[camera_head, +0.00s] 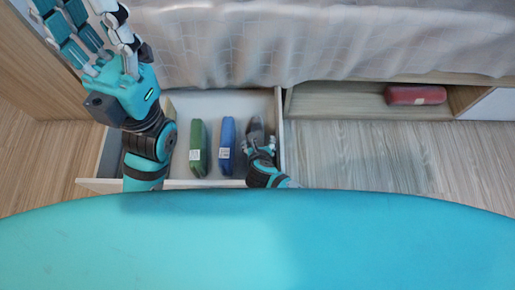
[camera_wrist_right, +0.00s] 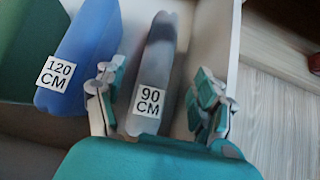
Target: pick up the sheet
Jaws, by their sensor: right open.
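A folded grey sheet (camera_head: 255,128) stands on edge at the right side of the open drawer (camera_head: 223,185). In the right wrist view the grey sheet (camera_wrist_right: 160,52) carries a label reading 90 CM. My right gripper (camera_head: 262,150) is open in the drawer at the sheet's near end. Its fingers (camera_wrist_right: 157,95) are on either side of the sheet, with a gap showing on the right; contact on the left cannot be told. A blue packet (camera_head: 227,145) labelled 120 CM and a green packet (camera_head: 198,148) stand to the left. My left gripper (camera_head: 85,22) is raised, fingers apart and empty.
The bed with a pale checked cover (camera_head: 330,40) is behind the drawer. A red packet (camera_head: 415,95) lies in an open compartment (camera_head: 340,98) at the right. The drawer's right wall (camera_wrist_right: 228,50) is close beside my right gripper. Wooden floor (camera_head: 390,155) is clear on the right.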

